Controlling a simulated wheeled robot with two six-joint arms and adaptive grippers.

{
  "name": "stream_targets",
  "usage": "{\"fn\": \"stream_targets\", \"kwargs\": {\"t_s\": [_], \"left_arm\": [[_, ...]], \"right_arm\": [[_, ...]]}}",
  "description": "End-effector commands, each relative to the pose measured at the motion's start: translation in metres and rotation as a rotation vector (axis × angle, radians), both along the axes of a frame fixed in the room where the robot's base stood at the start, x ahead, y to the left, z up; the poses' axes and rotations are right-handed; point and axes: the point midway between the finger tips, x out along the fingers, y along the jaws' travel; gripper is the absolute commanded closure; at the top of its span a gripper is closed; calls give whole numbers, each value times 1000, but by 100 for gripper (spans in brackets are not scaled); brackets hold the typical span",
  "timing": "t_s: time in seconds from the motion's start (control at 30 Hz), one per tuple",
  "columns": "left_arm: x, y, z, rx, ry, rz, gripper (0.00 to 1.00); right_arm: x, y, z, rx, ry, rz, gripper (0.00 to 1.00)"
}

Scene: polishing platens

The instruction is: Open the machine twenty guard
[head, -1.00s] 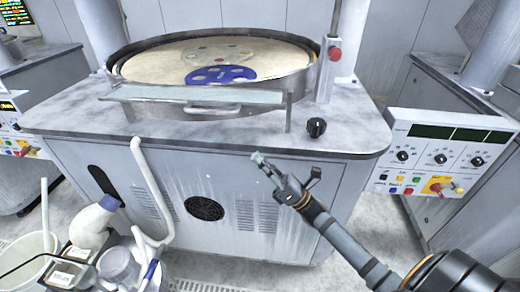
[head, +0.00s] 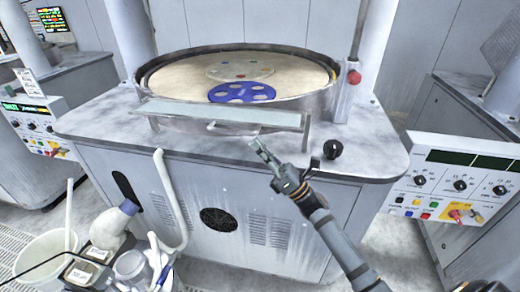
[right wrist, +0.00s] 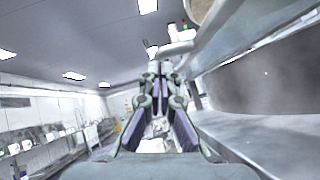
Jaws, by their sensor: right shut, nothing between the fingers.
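The guard (head: 222,115) is a pale flat panel across the front of the round polishing platen (head: 170,80). A curved handle (head: 224,129) shows just below the panel. My right gripper (head: 259,145) is shut and empty, in front of the machine's upper front edge, a little right of and below the handle in the picture. It appears apart from the handle. In the right wrist view its fingers (right wrist: 159,70) are together, with the machine's metal wall (right wrist: 270,80) to the right. My left gripper is not in view.
A black knob (head: 333,149) sits on the machine top (head: 375,150), right of the gripper. A red button (head: 354,77) is on a post. A control panel (head: 455,185) stands at the right. A bucket (head: 45,260) and bottle (head: 112,222) are at the lower left.

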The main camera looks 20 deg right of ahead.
Motion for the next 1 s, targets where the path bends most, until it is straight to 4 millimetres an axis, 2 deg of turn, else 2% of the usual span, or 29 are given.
{"fn": "stream_targets", "kwargs": {"t_s": [0.07, 0.3, 0.43, 0.87, 1.0], "left_arm": [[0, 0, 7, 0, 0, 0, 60], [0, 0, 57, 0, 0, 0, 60], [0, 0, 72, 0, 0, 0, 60], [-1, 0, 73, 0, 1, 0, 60], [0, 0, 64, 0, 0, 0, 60]], "right_arm": [[-1, 0, 6, 8, 12, 0, 100], [-3, 2, 45, 113, 167, 1, 100], [-2, 1, 55, 159, 236, 0, 100], [-1, 0, 53, 182, 267, 0, 100], [1, 0, 45, 182, 268, 1, 100]]}}
